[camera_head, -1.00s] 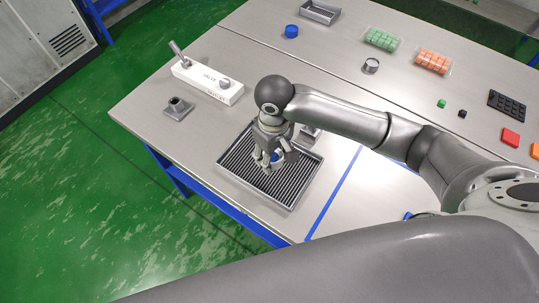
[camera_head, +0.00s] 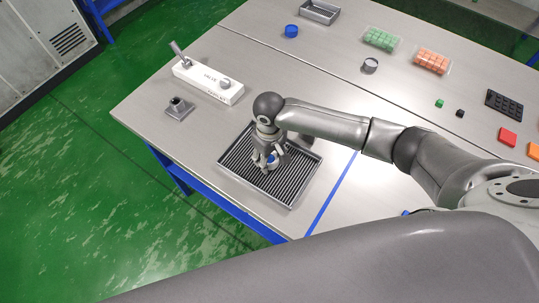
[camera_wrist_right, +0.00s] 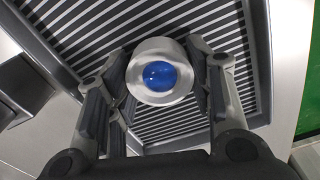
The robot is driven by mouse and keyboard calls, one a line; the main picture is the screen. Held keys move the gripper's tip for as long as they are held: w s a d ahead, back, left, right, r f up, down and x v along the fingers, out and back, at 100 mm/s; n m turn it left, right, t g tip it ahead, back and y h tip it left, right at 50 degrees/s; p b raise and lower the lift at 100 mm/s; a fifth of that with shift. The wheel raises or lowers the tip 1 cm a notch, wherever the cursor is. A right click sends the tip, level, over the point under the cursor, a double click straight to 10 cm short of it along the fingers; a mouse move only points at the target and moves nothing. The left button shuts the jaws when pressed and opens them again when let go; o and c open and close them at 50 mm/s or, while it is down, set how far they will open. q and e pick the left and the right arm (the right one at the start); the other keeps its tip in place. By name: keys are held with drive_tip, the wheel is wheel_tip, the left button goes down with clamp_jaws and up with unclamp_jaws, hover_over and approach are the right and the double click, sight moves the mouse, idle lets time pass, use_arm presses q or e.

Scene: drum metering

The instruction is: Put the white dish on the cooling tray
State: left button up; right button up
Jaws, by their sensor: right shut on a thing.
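The white dish (camera_wrist_right: 146,55), a round cup with blue contents, is between the fingers of my right gripper (camera_wrist_right: 160,85), which is shut on it. In the head view my right gripper (camera_head: 267,160) is over the cooling tray (camera_head: 232,181), a grey tray with dark slats. Part of the dish (camera_head: 272,160) shows between the fingers there. The tray's slats also show in the right wrist view (camera_wrist_right: 225,30), behind the dish. I cannot tell whether the dish touches the slats. My left gripper is not in view.
A white valve block (camera_head: 207,82) with a lever and a small grey fitting (camera_head: 179,108) stand left of the tray. A blue cap (camera_head: 291,31), a metal cup (camera_head: 370,65) and boxes of green (camera_head: 381,39) and orange cubes (camera_head: 432,60) are farther back. Bare table lies between.

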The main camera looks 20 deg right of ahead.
sight(270, 158)
drive_tip(key=shift+f, duration=0.1)
drive_tip(key=o, duration=1)
wheel_tip(270, 158, up, 12)
drive_tip(key=b, duration=0.1)
drive_tip(key=shift+b, duration=0.4)
